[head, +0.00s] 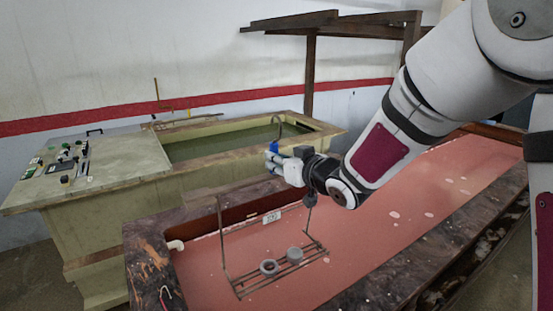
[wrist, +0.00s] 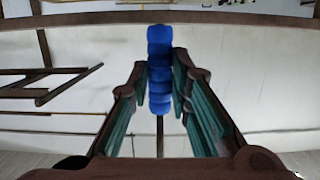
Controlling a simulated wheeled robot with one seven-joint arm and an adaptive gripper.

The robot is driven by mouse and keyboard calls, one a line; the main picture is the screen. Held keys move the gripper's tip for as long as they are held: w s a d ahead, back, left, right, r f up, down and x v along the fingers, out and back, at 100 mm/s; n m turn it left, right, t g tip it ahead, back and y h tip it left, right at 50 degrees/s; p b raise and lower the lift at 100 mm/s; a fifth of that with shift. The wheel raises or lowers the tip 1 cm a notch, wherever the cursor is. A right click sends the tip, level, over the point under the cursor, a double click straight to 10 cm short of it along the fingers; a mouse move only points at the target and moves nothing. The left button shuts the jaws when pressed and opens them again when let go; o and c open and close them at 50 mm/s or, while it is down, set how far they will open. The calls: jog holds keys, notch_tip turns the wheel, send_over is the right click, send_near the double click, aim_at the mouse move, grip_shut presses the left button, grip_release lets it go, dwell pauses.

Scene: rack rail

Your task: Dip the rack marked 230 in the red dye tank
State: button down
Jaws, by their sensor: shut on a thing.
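The red dye tank (head: 370,235) fills the lower right of the head view, with pinkish-red liquid inside a dark, worn rim. A rack (head: 283,265) with thin dark posts and a barred bottom shows over the red liquid. Its white tag (head: 271,217) seems to read 230, though it is small. My gripper (head: 275,160) is shut on the rack's blue handle (head: 273,146), and in the wrist view the ribbed blue handle (wrist: 160,65) stands between the fingers. The rack's bottom bars are visible; I cannot tell their exact height above the liquid.
Two grey round pieces (head: 269,267) sit on the rack's bottom. A second tank (head: 225,143) with dark green liquid stands behind. A grey worktop (head: 90,165) with small items adjoins it at left. A dark wooden frame (head: 310,75) stands at the back. The red tank's right part is clear.

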notch_tip(320, 180, down, 18)
jog(key=b, duration=0.9)
dwell(0.3)
jog(key=shift+r, duration=0.1)
dwell(5.9)
